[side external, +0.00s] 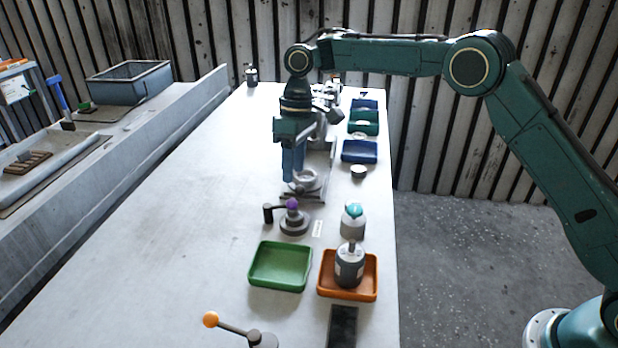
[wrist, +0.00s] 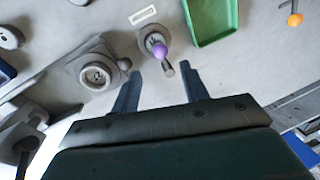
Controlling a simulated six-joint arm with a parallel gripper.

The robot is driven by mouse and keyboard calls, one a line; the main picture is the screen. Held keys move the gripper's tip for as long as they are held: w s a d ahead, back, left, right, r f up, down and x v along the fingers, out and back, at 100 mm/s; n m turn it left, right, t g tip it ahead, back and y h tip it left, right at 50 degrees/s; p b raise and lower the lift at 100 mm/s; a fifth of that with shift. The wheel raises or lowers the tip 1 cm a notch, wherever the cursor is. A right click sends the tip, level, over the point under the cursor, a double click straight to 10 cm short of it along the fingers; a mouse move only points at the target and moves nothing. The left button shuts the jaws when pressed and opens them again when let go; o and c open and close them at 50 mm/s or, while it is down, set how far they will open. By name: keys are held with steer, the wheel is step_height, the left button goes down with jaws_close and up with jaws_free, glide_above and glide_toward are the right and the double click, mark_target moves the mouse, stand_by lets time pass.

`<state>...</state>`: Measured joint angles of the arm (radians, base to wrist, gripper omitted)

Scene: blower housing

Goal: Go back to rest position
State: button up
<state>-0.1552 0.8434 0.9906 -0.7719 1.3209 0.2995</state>
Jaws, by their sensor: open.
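My gripper (side external: 292,165) points down over the middle of the long pale table (side external: 190,200). In the wrist view its two fingers (wrist: 157,90) are apart with nothing between them. In the side view it hangs just by the grey housing fixture (side external: 308,180), and I cannot tell the exact gap. The fixture's round part (wrist: 98,75) shows left of the fingers in the wrist view. A purple-knobbed lever on a round base (side external: 293,220) stands in front of the fixture; its purple knob (wrist: 159,52) lies ahead of the fingertips in the wrist view.
A green tray (side external: 280,267) is empty. An orange tray (side external: 347,290) holds a grey motor-like part (side external: 349,267). A teal-topped part (side external: 353,220) stands behind it. An orange-knobbed lever (side external: 211,319) is at the front. The table's left is clear.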

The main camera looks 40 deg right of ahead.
steer(key=shift+r, duration=0.1)
steer(key=s+d+r+m+t, duration=0.2)
steer(key=s+d+r, duration=0.2)
steer(key=s+r, duration=0.4)
steer(key=s+d+r+m+t, duration=0.1)
steer(key=s+d+r, duration=0.2)
steer(key=s+r, duration=0.45)
steer(key=s+d+f+m+t, duration=0.1)
steer(key=s+d, duration=0.2)
steer(key=s, duration=0.4)
steer(key=s+d+f+m+t+h, duration=0.1)
steer(key=s+d+f, duration=0.1)
steer(key=s, duration=0.5)
steer(key=s+d+f+m+t, duration=0.1)
steer(key=s+d, duration=0.3)
steer(key=s, duration=0.4)
steer(key=shift+d+f+m+t+h, duration=0.2)
steer(key=shift+f+m+t+h, duration=0.2)
steer(key=shift+f+m, duration=0.1)
